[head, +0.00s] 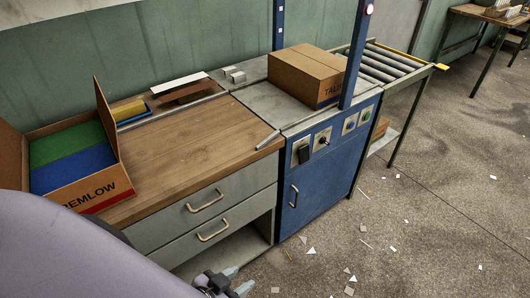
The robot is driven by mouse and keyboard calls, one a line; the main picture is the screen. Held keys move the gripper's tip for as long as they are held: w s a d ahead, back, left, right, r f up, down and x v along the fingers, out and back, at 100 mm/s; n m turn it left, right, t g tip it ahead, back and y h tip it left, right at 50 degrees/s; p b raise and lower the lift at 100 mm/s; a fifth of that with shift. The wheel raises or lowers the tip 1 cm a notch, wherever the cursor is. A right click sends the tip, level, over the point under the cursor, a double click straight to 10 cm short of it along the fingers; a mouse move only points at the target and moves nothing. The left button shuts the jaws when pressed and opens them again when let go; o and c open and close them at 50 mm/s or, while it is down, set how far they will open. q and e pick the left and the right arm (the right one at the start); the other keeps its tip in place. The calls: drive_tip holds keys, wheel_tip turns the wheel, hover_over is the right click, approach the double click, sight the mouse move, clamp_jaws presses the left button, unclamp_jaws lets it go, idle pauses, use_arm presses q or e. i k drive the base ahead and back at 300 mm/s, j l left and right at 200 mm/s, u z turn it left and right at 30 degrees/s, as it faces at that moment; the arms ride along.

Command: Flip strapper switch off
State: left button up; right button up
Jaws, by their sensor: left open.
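The strapper is a blue cabinet (325,185) with a grey top and a blue post. Its front carries a row of controls along the upper edge. At the left is a black block-like control (304,154) on a pale plate. Beside it is a small dark knob or lever (323,141) on a pale plate. Further right are two round buttons or dials, one bluish (350,123) and one greenish (367,115). Which position any switch is in is too small to tell. My left gripper (238,282) is open and empty at the bottom edge, low and well left of the controls. My right gripper is not in view.
A wooden-topped bench (190,150) with drawers adjoins the strapper's left side. An open carton (100,190) stands on it. A closed carton (300,75) sits on the strapper top. A roller conveyor (390,65) extends behind. The floor before the strapper has only paper scraps.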

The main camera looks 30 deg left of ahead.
sight(303, 151)
drive_tip(key=u, duration=0.55)
drive_tip(key=i+l+u, duration=0.35)
drive_tip(key=l, duration=0.75)
drive_tip(key=i+l+u, duration=0.2)
drive_tip(key=l+u, duration=0.2)
drive_tip(key=l, duration=0.7)
drive_tip(key=l+u, duration=0.35)
drive_tip(key=l, duration=0.8)
